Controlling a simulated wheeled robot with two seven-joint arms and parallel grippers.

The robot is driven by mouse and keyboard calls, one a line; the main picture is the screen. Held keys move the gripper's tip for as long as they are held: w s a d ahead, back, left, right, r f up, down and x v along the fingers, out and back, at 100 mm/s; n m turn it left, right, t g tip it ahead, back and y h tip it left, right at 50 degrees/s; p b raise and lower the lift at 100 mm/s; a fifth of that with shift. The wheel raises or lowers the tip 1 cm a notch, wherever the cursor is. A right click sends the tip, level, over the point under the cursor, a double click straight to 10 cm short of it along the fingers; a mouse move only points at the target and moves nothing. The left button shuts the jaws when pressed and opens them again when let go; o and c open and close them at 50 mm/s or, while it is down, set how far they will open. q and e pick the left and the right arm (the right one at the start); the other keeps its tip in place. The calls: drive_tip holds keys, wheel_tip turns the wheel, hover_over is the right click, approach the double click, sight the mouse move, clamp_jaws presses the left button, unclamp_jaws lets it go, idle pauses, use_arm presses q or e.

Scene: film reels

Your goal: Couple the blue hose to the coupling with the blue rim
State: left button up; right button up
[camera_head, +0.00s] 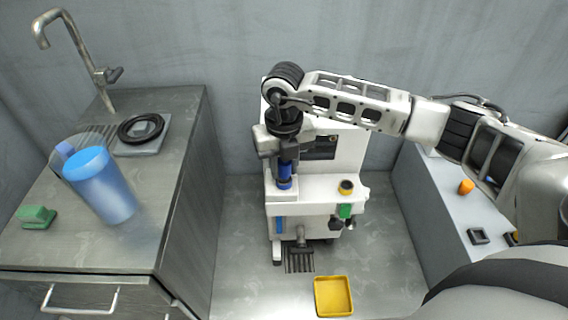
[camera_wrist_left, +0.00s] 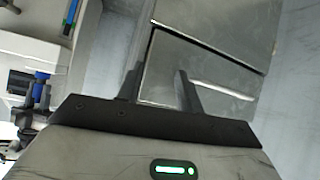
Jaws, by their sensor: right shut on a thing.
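The blue hose end (camera_head: 286,169) is upright in my right gripper (camera_head: 284,152), over the left part of the white machine (camera_head: 316,189). My right gripper is shut on it from above. A blue ring (camera_head: 284,184) shows directly below, at the machine's top; I cannot tell whether the hose end is seated in it. The blue hose also shows in the left wrist view (camera_wrist_left: 41,88). My left gripper (camera_wrist_left: 158,82) is open and empty in the left wrist view, with its fingers apart; it is outside the head view.
A yellow-rimmed coupling (camera_head: 346,187) is at the machine's right, above a green piece (camera_head: 345,211). A yellow tray (camera_head: 333,297) lies on the floor. The left counter holds a blue pitcher (camera_head: 103,190), a black ring (camera_head: 141,128) and a green sponge (camera_head: 37,215). An orange item (camera_head: 466,187) stands right.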

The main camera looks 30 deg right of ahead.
drive_tip(key=shift+f, duration=0.2)
idle(0.5)
drive_tip(key=shift+f+b, duration=0.45)
drive_tip(key=shift+b, duration=0.1)
drive_tip(key=o, duration=0.7)
